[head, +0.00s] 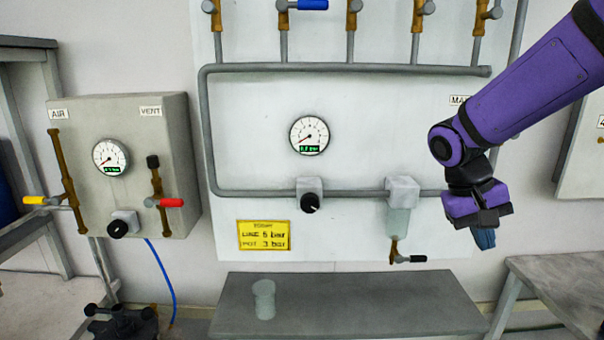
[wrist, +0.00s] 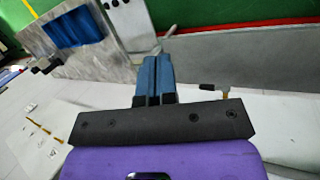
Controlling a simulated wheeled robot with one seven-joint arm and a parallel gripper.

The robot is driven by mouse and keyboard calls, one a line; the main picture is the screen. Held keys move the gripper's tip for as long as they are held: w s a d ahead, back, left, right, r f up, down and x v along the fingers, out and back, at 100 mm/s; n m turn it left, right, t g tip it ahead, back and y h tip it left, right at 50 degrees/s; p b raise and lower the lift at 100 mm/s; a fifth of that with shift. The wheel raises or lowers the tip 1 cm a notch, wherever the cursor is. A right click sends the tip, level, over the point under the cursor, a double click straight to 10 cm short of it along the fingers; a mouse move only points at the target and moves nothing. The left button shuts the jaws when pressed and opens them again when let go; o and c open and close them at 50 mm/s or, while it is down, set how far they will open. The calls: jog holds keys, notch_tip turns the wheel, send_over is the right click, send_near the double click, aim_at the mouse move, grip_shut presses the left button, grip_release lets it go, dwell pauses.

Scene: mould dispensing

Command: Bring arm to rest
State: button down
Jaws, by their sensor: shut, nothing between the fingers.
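My purple arm reaches in from the upper right in the head view. Its gripper (head: 485,240) hangs in front of the right part of the white wall panel (head: 360,90), fingers pointing down. In the wrist view the two blue fingers (wrist: 153,75) lie side by side, pressed together. The gripper is shut and nothing shows between the fingers. It is apart from the bench and the pipes as far as the views show.
A grey bench (head: 350,305) with a clear cup (head: 264,299) stands below the panel. A filter bowl with a small valve (head: 398,255) hangs left of my gripper. A control box (head: 125,165) is at left. A table (head: 565,285) stands at lower right.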

jog(key=s+r+n+t+y, duration=0.1)
jog(key=s+r+t+y, duration=0.1)
jog(key=s, duration=0.5)
jog(key=s+a+r+t+y, duration=0.1)
jog(key=s+r+t+y, duration=0.1)
jog(key=s+r+t, duration=0.3)
jog(key=shift+s+r+n, duration=0.4)
jog(key=shift+s+r, duration=0.45)
jog(key=shift+s, duration=0.75)
